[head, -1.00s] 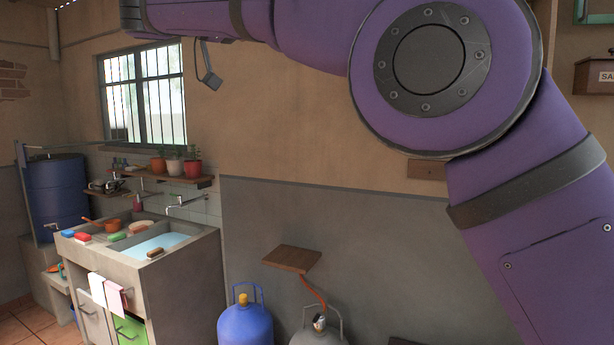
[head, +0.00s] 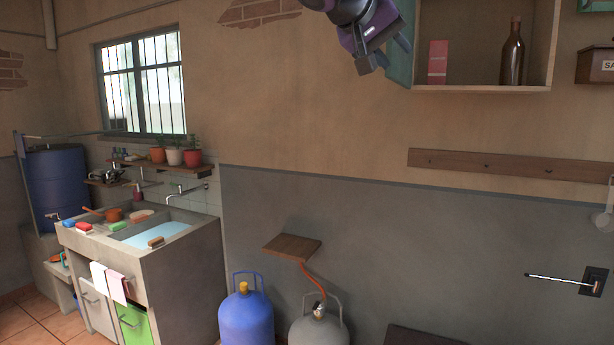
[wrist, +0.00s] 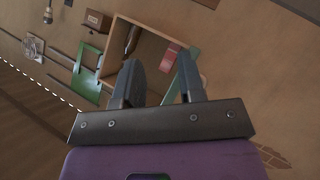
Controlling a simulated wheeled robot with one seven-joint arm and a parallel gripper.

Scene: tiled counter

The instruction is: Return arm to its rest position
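My gripper (head: 385,54) hangs at the top of the head view, in front of the wall and just left of the open shelf cabinet. In the wrist view my gripper (wrist: 160,85) shows two dark fingers standing apart with nothing held between them. Most of my purple arm is out of the head view; only the wrist end shows.
The wall cabinet (head: 480,89) holds a pink box (head: 438,62) and a brown bottle (head: 513,55); its green door is close behind my gripper. A sink (head: 180,244), blue gas cylinder (head: 246,318) and grey cylinder (head: 318,332) stand below.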

